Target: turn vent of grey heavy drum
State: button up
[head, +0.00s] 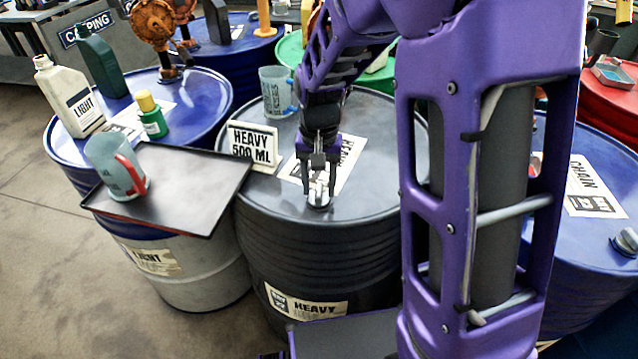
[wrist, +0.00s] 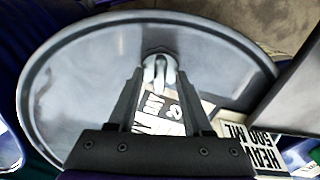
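The grey heavy drum (head: 385,195) stands in the middle of the head view, with a HEAVY label on its side and a sheet on its lid. Its vent (head: 319,201) is a small metal fitting near the front of the lid. My gripper (head: 317,180) points down over the vent. In the wrist view, the vent (wrist: 160,68) shows as a pale metal loop between and just beyond the fingertips of my gripper (wrist: 160,78). The fingers are apart, one on each side. I cannot tell whether they touch it.
A HEAVY 500 ML sign (head: 252,146) and a clear measuring jug (head: 277,92) stand on the grey drum's lid. A black tray (head: 190,195) with a red-handled jug (head: 117,166) lies left. The blue LIGHT drum (head: 205,95) holds bottles.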

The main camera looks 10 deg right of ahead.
aim_at(319, 189)
notch_tip(319, 189, up, 18)
jog(key=p, duration=0.2)
jog(key=shift+f+p, duration=0.25)
jog(key=shift+p, duration=0.05)
